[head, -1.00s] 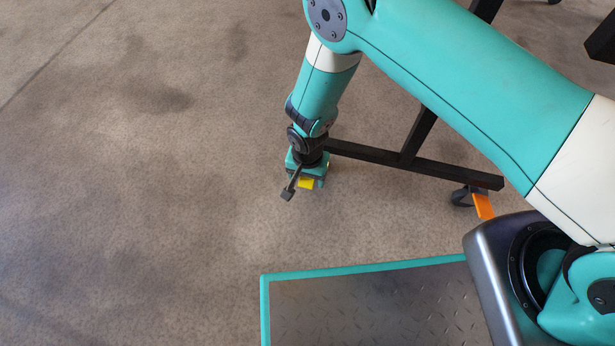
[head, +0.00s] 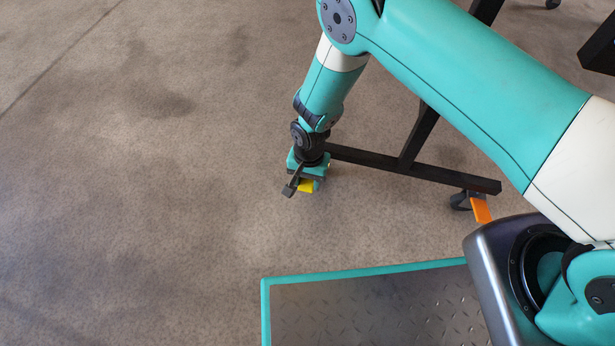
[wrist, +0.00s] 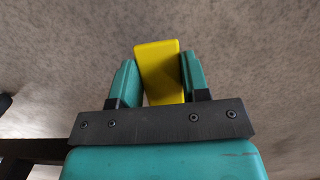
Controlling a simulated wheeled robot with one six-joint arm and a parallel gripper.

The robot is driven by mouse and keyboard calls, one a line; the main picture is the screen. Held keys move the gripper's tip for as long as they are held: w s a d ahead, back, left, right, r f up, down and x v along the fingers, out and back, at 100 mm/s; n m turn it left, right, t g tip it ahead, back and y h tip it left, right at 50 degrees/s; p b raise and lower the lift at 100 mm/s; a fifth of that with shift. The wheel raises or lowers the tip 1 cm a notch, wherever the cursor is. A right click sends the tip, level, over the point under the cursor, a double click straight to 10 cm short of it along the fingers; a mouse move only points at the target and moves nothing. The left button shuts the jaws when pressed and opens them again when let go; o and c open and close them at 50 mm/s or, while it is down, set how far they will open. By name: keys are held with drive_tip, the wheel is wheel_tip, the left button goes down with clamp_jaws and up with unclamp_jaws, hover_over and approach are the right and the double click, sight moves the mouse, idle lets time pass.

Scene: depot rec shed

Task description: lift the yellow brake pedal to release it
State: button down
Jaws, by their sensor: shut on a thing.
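The yellow brake pedal (head: 306,186) is at the lower left end of a black frame, close above the floor. In the wrist view the yellow pedal (wrist: 159,68) stands between the two teal fingers of my gripper (wrist: 160,80). My gripper (head: 307,176) is shut on the pedal, reaching down from above. The castor under the pedal is hidden behind my gripper in the head view.
The black frame (head: 425,168) runs right from my gripper to another castor with an orange pedal (head: 481,208). My base deck fills the lower right.

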drive_tip(key=c, duration=0.6)
unclamp_jaws()
wheel_tip(320, 180, up, 17)
drive_tip(key=w+p, duration=0.2)
drive_tip(key=p, duration=0.7)
drive_tip(key=shift+d+r, duration=0.2)
drive_tip(key=shift+d, duration=0.15)
drive_tip(key=s+d+r+n+y+p, duration=0.1)
drive_tip(key=d+r+n+p, duration=0.1)
drive_tip(key=r, duration=1.1)
drive_tip(key=s+d+r+n+y+p, duration=0.1)
drive_tip(key=r+n+p, duration=0.1)
drive_tip(key=r, duration=1)
drive_tip(key=s+d+r+n+t+y+p, duration=0.15)
drive_tip(key=s+d+r+n, duration=0.25)
drive_tip(key=s+r, duration=0.55)
drive_tip(key=s+d+r+n+p, duration=0.2)
drive_tip(key=s+d+r+n, duration=0.15)
drive_tip(key=s+r, duration=0.55)
wheel_tip(320, 180, up, 39)
drive_tip(key=w+p, duration=0.1)
drive_tip(key=p, duration=3.6)
drive_tip(key=shift+w+f+p, duration=0.2)
drive_tip(key=shift+w+p, duration=0.15)
drive_tip(key=shift+p, duration=0.05)
